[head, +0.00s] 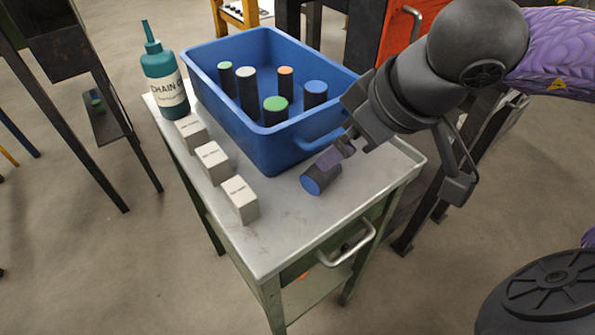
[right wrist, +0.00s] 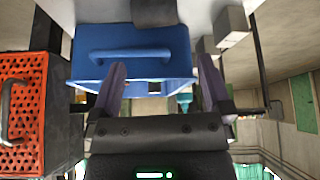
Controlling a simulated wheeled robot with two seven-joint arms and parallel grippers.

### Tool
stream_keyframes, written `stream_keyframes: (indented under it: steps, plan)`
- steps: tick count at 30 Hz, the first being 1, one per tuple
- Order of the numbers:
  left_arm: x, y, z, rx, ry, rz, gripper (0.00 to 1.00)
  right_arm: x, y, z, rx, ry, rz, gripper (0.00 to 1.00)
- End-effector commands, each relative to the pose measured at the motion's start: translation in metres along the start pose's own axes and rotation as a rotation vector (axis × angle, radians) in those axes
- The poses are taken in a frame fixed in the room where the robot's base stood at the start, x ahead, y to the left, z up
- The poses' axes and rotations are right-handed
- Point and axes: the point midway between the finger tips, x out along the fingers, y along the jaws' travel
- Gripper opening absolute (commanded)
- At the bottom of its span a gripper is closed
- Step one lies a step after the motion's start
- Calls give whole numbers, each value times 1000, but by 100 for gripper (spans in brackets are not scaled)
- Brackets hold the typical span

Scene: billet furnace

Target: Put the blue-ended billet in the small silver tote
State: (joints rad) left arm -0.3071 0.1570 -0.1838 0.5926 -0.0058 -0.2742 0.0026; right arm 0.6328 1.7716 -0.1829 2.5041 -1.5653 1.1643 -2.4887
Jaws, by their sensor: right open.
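A dark billet with a blue end (head: 315,183) lies on its side on the cart top, near the front corner of the blue tote. A dark piece that looks like this billet (right wrist: 155,12) shows at the top edge of the right wrist view. My right gripper (head: 335,155) is beside the billet, fingers apart; in the right wrist view the open gripper (right wrist: 163,75) has nothing between its fingers. Another blue-ended billet (head: 315,91) stands in the blue tote. No small silver tote shows. My left gripper is out of view.
The blue tote (head: 282,151) holds several upright billets with green, white, orange and blue ends. A teal bottle (head: 165,82) and three pale blocks (head: 214,163) stand along the left of the metal cart top (head: 270,238). An orange perforated cabinet (right wrist: 22,110) is nearby.

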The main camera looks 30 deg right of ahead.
Motion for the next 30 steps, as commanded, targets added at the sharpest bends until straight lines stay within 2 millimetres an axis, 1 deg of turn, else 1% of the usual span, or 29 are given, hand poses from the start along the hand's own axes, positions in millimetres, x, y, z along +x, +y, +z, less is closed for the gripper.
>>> stream_keyframes:
  steps: [3, 6, 10, 11, 15, 18, 21, 26, 29, 30]
  plan:
    - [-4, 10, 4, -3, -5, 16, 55, 18, -2, 0, 11, 1, -13, 100]
    - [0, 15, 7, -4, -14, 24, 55, 32, -1, 0, 12, 3, -11, 100]
    - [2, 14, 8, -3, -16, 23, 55, 41, -1, 1, 12, 0, -9, 100]
    - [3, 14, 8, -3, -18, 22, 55, 44, -1, 1, 12, 0, -10, 100]
    - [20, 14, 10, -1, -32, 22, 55, 76, 1, 7, 13, -5, -13, 100]
    - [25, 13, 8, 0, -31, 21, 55, 90, 1, 5, 14, -2, -12, 100]
    - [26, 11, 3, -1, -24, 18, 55, 95, 1, 4, 12, -1, -10, 100]
    - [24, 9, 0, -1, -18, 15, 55, 93, 2, 4, 11, -1, -9, 100]
    - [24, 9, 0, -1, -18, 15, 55, 93, 1, 4, 12, -1, -9, 81]
    - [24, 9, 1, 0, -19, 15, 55, 93, 1, 4, 12, -1, -9, 72]
